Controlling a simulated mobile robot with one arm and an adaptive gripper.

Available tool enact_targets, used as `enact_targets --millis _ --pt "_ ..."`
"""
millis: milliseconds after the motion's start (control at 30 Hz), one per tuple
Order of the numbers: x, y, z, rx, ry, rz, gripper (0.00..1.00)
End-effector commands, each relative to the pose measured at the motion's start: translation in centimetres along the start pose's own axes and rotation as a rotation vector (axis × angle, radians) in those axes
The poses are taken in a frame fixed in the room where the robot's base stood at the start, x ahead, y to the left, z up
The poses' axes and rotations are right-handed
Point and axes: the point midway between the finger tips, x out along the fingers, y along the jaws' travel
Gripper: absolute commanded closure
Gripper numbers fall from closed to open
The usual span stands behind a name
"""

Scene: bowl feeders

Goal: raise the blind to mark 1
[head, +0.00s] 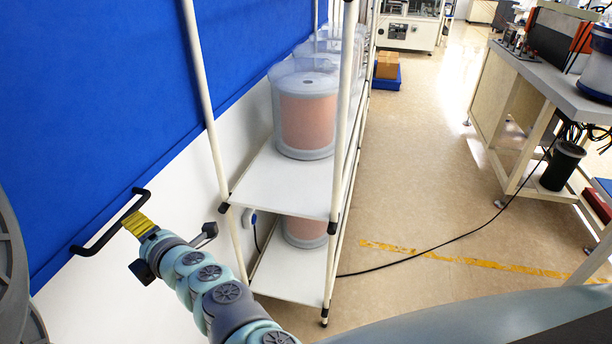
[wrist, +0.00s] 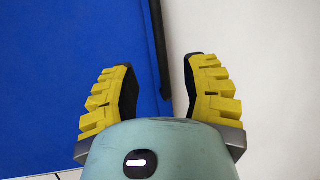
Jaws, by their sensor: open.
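The blue blind (head: 100,90) hangs over the white wall at the left. A black bar handle (head: 100,238) runs along its lower edge, and the blind is also in the wrist view (wrist: 70,70). In the wrist view my gripper (wrist: 158,72) is open, and the handle (wrist: 158,45) shows between the two fingers, apart from both. Contact and depth are unclear. No numbered mark is readable.
A white shelf rack (head: 285,178) with clear spool tubs (head: 305,115) stands just right of my arm. A workbench (head: 550,90) is at the far right. A black cable crosses the floor (head: 430,190), which is open between rack and bench.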

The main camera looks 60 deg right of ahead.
Motion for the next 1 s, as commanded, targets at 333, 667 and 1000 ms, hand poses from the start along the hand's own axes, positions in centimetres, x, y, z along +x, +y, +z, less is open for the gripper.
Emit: enact_targets --millis 333,667,1000 --pt "4.5 0.3 -0.1 0.001 0.002 0.002 0.54" --pt "8.2 0.3 -0.1 0.002 0.002 0.003 0.54" --pt "10.9 0.2 -0.2 0.001 0.003 0.004 0.54"
